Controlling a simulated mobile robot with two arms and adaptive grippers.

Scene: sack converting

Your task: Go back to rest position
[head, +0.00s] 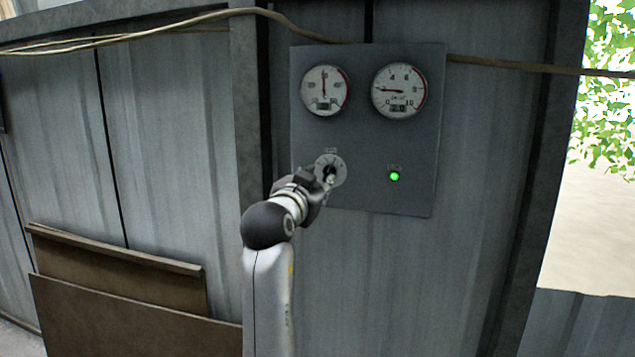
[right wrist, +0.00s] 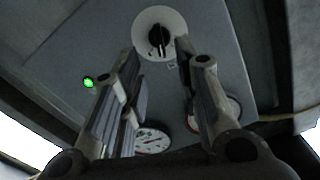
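My right gripper (head: 322,184) is in front of the grey control panel (head: 365,140) in the head view, at the rotary knob. The black knob on its round white dial plate (head: 338,163) is partly hidden by the gripper. In the right wrist view the gripper (right wrist: 157,52) is open, its two fingers apart with nothing held between them. The knob (right wrist: 159,38) shows just beyond and between the fingertips, with no clear contact. My left gripper is in neither view.
Two round gauges (head: 323,90) (head: 399,91) sit above the knob, and a lit green lamp (head: 394,176) is to its right. A cable (head: 500,65) crosses the corrugated wall. Brown boards (head: 120,270) lean at lower left.

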